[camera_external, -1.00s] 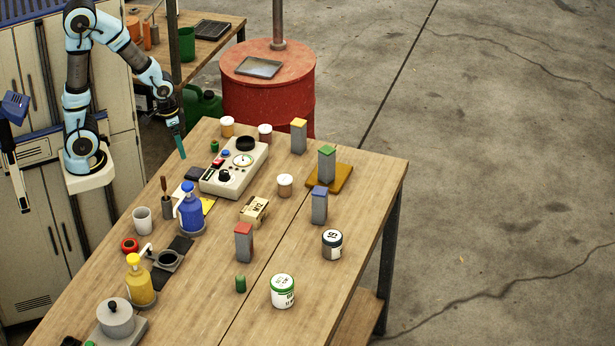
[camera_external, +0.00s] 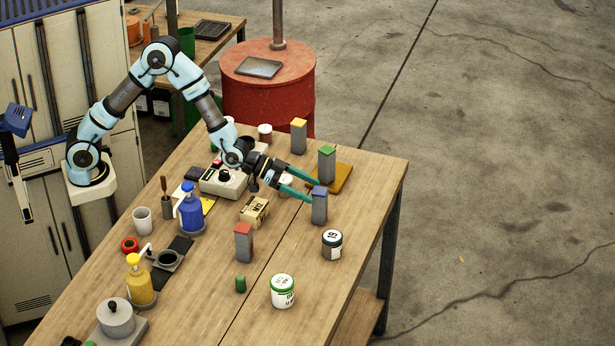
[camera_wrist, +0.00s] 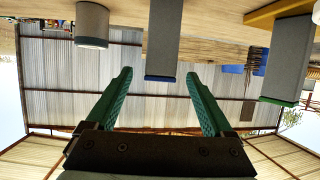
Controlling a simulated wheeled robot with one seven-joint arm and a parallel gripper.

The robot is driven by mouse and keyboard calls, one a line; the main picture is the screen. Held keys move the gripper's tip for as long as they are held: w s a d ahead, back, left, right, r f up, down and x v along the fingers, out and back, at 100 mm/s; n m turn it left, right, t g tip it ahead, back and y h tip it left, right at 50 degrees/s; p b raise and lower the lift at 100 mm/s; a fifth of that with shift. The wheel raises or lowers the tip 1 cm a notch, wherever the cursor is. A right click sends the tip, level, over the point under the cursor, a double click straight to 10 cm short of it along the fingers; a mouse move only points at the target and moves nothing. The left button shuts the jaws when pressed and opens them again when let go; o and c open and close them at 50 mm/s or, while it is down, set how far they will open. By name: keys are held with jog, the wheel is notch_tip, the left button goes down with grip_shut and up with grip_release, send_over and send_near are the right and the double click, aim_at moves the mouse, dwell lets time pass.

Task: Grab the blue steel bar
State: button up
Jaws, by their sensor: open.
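The blue steel bar (camera_external: 319,207) is a grey upright block with a blue top, standing on the workbench right of the middle. In the wrist view, which is upside down, the blue bar (camera_wrist: 163,38) appears ahead, lined up between my fingertips. My gripper (camera_external: 314,190) is open and empty, stretched over the bench from the left, with its green fingers (camera_wrist: 158,74) pointing at the bar. One fingertip appears right by the bar's upper part; I cannot tell whether it touches.
A green-topped bar (camera_external: 326,166) stands behind it by a yellow board (camera_external: 343,180). A yellow-topped bar (camera_external: 298,137) and a red-topped bar (camera_external: 243,243) stand farther off. A dark-lidded jar (camera_external: 332,244) is close in front. A small carton (camera_external: 254,210) sits left.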

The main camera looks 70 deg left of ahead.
aim_at(327, 197)
jog(key=shift+p+x, duration=1.4)
jog(key=shift+x, duration=2.25)
grip_shut()
